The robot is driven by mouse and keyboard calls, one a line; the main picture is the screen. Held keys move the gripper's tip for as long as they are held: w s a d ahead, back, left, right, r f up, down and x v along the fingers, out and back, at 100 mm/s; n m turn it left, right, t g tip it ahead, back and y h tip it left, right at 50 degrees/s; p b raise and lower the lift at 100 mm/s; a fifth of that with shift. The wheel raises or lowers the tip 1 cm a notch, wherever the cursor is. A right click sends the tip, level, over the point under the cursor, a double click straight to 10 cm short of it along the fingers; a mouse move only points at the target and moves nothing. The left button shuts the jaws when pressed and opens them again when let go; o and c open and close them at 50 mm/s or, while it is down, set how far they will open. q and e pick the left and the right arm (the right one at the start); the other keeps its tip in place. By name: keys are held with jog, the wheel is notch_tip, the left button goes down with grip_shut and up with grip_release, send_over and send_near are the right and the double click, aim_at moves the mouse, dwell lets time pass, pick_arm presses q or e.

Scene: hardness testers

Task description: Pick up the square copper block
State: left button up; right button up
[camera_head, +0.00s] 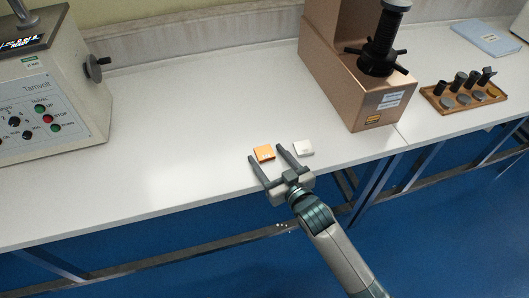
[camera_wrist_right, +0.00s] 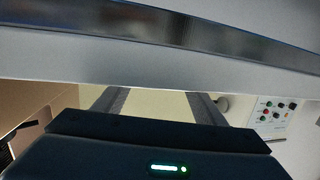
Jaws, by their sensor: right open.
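The square copper block (camera_head: 264,153) lies flat on the white bench top (camera_head: 190,165) near its front edge. A similar pale silver block (camera_head: 303,148) lies just to its right. My right gripper (camera_head: 266,153) is open, with one finger on the left side of the copper block and the other between the two blocks. I cannot tell how far the fingers are above the bench. In the right wrist view its two fingers (camera_wrist_right: 155,100) show apart; neither block shows there. My left gripper is not in view.
A tester with a control panel (camera_head: 40,110) stands at left. A copper-coloured hardness tester (camera_head: 345,85) stands behind and right of the blocks. A wooden tray (camera_head: 437,98) of dark parts and a blue booklet (camera_head: 489,38) lie farther right. The bench between the testers is clear.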

jog(key=shift+c, duration=1.2)
jog(key=c, duration=1.2)
jog(key=shift+r, duration=0.2)
jog(key=shift+w+r, duration=0.1)
jog(key=shift+r, duration=0.45)
notch_tip(320, 180, up, 2)
jog(key=shift+r, duration=0.2)
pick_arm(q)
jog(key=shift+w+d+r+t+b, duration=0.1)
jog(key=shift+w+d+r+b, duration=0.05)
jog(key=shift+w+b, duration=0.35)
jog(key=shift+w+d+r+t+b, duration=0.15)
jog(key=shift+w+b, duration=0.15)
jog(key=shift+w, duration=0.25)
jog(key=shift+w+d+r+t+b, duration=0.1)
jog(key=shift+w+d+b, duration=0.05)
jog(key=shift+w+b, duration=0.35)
pick_arm(e)
jog(key=shift+w+d+r, duration=1.2)
jog(key=shift+w+d, duration=0.05)
jog(key=shift+w, duration=0.25)
jog(key=shift+w+d+r, duration=1.25)
jog(key=shift+w, duration=0.25)
jog(key=shift+w+d+r, duration=1.2)
jog(key=shift+w+d, duration=0.05)
jog(key=shift+w, duration=0.25)
